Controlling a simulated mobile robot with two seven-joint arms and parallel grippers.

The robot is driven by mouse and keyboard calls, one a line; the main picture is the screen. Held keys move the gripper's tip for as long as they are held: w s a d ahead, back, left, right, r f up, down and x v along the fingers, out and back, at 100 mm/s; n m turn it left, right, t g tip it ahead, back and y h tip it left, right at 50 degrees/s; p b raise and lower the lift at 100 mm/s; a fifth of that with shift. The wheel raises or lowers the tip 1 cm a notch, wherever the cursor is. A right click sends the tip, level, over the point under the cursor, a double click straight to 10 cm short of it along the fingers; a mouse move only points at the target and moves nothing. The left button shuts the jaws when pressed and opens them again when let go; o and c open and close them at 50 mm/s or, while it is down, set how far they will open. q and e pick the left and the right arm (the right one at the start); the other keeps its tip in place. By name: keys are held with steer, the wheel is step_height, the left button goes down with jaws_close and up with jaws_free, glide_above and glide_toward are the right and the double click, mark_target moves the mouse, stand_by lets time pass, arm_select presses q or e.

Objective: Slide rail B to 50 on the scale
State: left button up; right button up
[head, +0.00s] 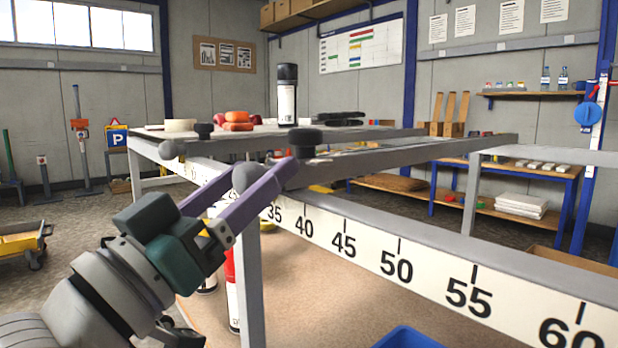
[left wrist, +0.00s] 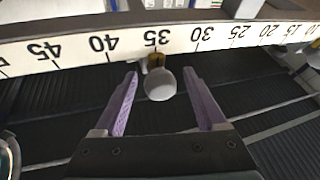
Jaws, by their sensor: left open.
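The white scale strip (head: 372,252) runs along the front beam, with 35 to 60 readable; its numbers are upside down in the left wrist view (left wrist: 75,50). A grey cross rail (head: 430,151) with a black knob (head: 305,141) has a grey ball handle (head: 247,177) at its near end. I cannot read a letter on it. My left gripper (head: 263,168), with purple fingers, is open, one finger on each side of the ball. My right gripper is out of view.
Another black knob (head: 204,130) and grey ball (head: 172,150) stand farther left along the beam. The strip's front from 40 to 60 is clear. A blue bin (head: 407,338) is below.

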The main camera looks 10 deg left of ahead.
arm_select(q)
jaws_close()
stand_by(0.4)
stand_by(0.4)
